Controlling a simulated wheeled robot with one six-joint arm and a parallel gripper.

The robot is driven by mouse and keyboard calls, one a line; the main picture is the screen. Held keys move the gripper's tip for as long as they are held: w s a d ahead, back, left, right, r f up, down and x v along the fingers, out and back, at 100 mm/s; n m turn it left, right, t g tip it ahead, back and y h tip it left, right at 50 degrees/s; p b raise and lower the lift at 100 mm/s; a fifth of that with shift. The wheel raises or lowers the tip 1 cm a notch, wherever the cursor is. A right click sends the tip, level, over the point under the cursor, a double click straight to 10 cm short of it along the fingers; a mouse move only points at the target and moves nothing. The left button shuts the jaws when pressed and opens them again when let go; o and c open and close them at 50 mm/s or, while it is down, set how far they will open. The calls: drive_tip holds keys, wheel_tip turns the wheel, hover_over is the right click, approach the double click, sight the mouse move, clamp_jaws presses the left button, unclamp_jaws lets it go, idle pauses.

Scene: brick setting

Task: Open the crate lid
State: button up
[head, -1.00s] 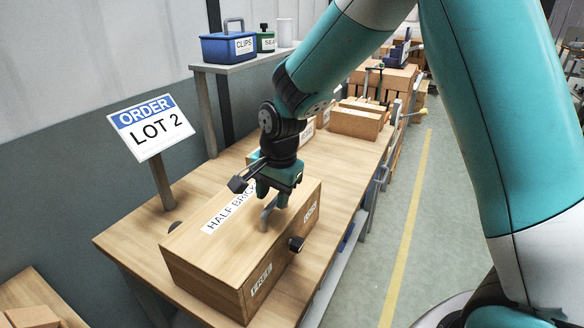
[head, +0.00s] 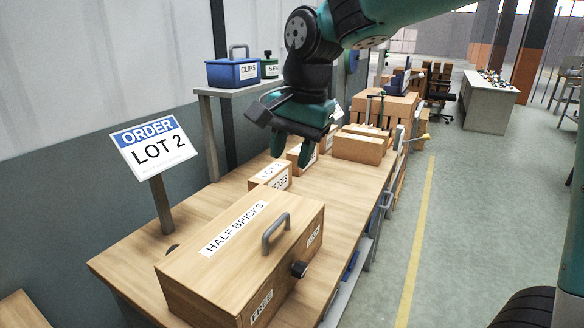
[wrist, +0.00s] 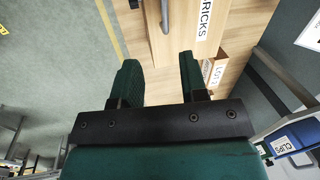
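The wooden crate (head: 210,285) labelled HALF BRICKS stands at the near end of the workbench. Its lid (head: 240,237) lies flat and closed, with a grey arched handle (head: 276,233) standing up from it. My gripper (head: 292,153) hangs well above and beyond the crate, clear of the handle. Its two green fingers (wrist: 158,75) are apart with nothing between them. In the wrist view the handle (wrist: 165,17) shows at the top edge, past the fingers, and part of the lid label (wrist: 205,18) is cut off.
Behind the crate on the workbench (head: 135,246) stand a small LOT 2 box (head: 270,173) and several cartons (head: 358,146). The ORDER LOT 2 sign (head: 153,149) rises at the left. A shelf holds a blue CLIPS box (head: 232,72). The aisle floor at the right is clear.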

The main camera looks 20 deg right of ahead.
drive_tip(key=shift+s+a+f+n, duration=0.3)
drive_tip(key=shift+s+f+n, duration=0.1)
drive_tip(key=shift+s+n, duration=0.2)
drive_tip(key=shift+s+a+f+n, duration=0.25)
drive_tip(key=shift+s+f+n, duration=0.15)
drive_tip(key=shift+s+n, duration=0.2)
